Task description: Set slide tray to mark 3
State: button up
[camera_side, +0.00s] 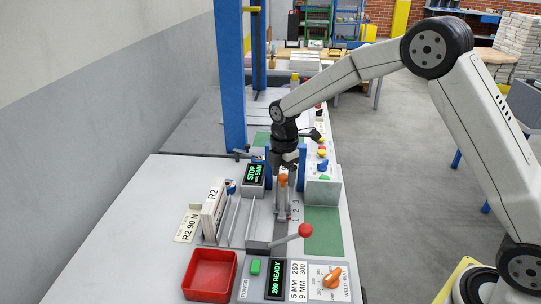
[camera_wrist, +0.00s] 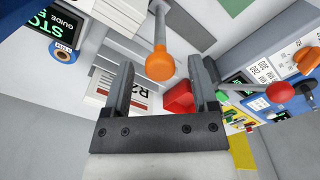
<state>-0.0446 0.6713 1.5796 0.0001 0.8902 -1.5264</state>
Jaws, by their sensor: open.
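An orange ball knob (camera_side: 283,180) on an upright grey rod stands over a narrow grey slide in the middle of the bench. Small printed numerals (camera_side: 295,212) run beside the slide; 1 and 2 can be made out. I cannot tell which mark the slide tray is at. My gripper (camera_side: 285,168) points down just above the knob. In the wrist view, the orange knob (camera_wrist: 160,65) shows between the two spread fingers of my gripper (camera_wrist: 163,80), with no visible contact.
A red bin (camera_side: 210,275) and a red-ball lever (camera_side: 305,230) are nearer the camera. An R2 stack (camera_side: 212,205) and slanted rails stand left. A STOP display (camera_side: 253,175) and a box (camera_side: 323,190) flank the slide. A blue post (camera_side: 230,80) rises behind.

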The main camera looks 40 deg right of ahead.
grip_shut()
dwell(1.4)
